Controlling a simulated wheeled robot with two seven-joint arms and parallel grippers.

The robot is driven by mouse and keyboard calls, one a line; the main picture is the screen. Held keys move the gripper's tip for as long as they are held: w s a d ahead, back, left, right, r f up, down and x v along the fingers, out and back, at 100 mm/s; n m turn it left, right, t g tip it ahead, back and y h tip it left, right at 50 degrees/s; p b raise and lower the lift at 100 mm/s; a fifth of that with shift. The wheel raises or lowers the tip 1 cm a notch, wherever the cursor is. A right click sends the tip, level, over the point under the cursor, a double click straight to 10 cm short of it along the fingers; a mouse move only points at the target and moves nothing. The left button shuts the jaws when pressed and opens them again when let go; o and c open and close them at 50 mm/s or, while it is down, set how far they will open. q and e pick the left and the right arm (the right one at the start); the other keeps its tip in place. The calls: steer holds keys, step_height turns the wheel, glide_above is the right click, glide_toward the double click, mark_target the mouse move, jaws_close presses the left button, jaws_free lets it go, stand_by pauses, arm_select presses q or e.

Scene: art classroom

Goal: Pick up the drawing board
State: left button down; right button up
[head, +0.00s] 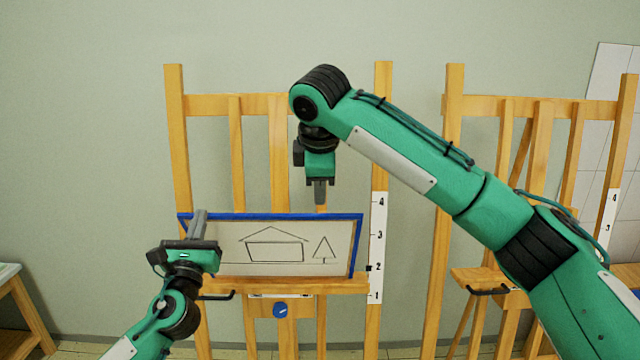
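The drawing board (341,250) has a blue frame and a white face with a line drawing of a house and a tree. It rests upright on the ledge of a wooden easel (383,120). My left gripper (200,222) is in front of the board's left edge and covers part of it; I cannot tell if it touches the board or how far its fingers are apart. My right gripper (320,192) points down just above the board's top edge, right of its middle. Its fingers look close together, with nothing seen between them.
A second wooden easel (452,200) stands at the right, partly behind my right arm. The first easel has a numbered scale (378,248), a blue knob (280,310) and a dark hook (222,295). A low wooden table (22,300) is at the left edge.

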mark_target(320, 215)
arm_select(q)
steer(key=shift+f, duration=0.15)
arm_select(e)
steer(key=x, duration=1.2)
steer(key=shift+w, duration=0.1)
steer(key=shift+c, duration=0.2)
jaws_close()
arm_select(q)
steer(key=shift+w+r, duration=0.1)
steer(key=shift+r, duration=0.55)
steer(key=v, duration=1.2)
steer(key=shift+r, duration=0.1)
